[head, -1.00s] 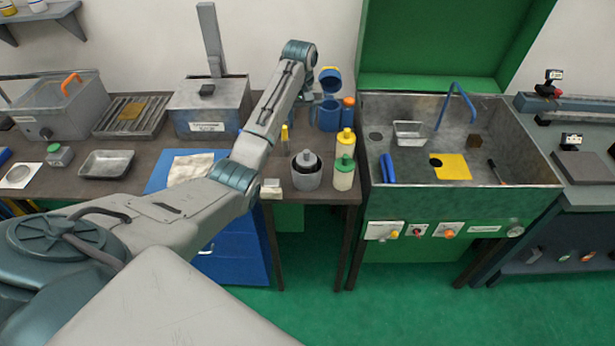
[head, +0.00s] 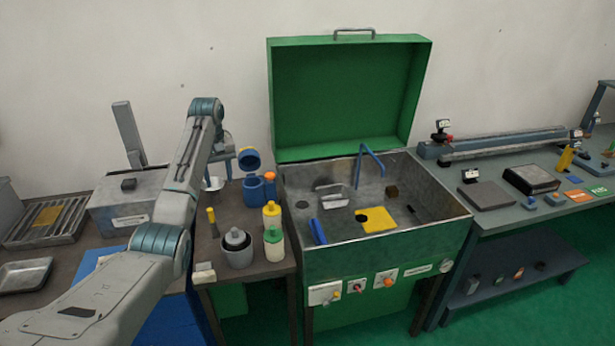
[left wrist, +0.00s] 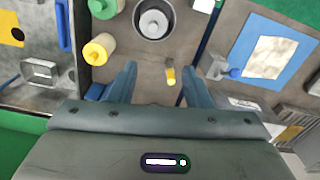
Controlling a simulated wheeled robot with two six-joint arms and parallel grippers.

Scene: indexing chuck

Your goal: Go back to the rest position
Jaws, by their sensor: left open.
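My left gripper (head: 224,168) is raised over the back of the workbench, partly hidden behind my left forearm. In the left wrist view its two fingers (left wrist: 160,84) are spread apart with nothing between them. A small yellow-topped tool (left wrist: 170,76) stands on the bench, seen through the gap and apart from the fingers. It also shows in the head view (head: 212,222), right of my forearm. My right gripper is in no view.
Close by on the bench are a grey pot (head: 237,252), yellow bottle (head: 271,216), green-capped bottle (head: 274,246) and blue container (head: 254,190). A metal box (head: 125,205) stands left. The green-lidded sink (head: 320,263) is right, holding a yellow plate (head: 378,220).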

